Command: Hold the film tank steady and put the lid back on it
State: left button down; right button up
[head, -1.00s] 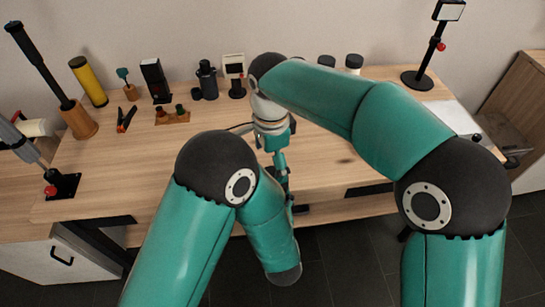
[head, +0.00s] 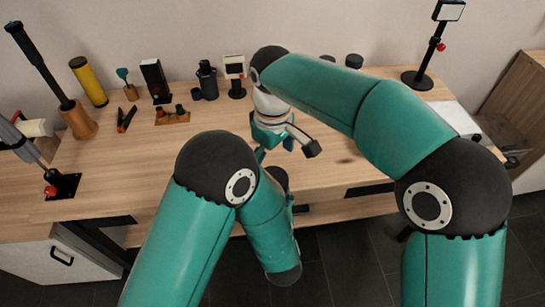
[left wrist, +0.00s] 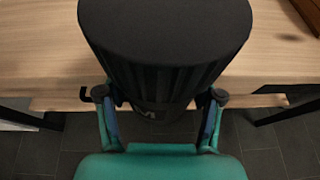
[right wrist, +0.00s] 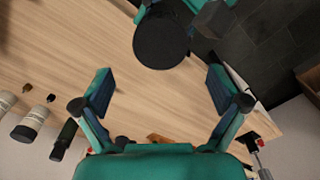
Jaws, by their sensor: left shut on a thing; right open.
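The film tank (left wrist: 150,60) is a black ribbed cylinder with a flat round black top and part of a pale letter on its side. My left gripper (left wrist: 162,98) is shut on its sides, below the top. The tank looks upright. The round black top also shows in the right wrist view (right wrist: 161,42) and partly in the head view (head: 277,178), behind my left arm. No separate lid shows on the table; I cannot make out a seam between lid and tank. My right gripper (head: 286,152) is open and empty, apart from the tank; its spread fingers show in the right wrist view (right wrist: 160,76).
A dark canister (head: 207,82), a small display on a stand (head: 235,70), a yellow cylinder (head: 88,82) and a wooden rack (head: 172,116) stand along the back. A black lamp stand (head: 424,72) is at the back right. The table's middle left is clear.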

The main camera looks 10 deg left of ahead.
jog(key=shift+n, duration=0.4)
jog(key=shift+f, duration=4)
jog(key=shift+c, duration=0.3)
jog(key=c, duration=1.1)
jog(key=m, duration=0.5)
jog(key=shift+c, duration=0.2)
jog(key=m, duration=0.3)
jog(key=shift+m, duration=0.3)
jog(key=o, duration=1.3)
jog(key=shift+c, duration=0.2)
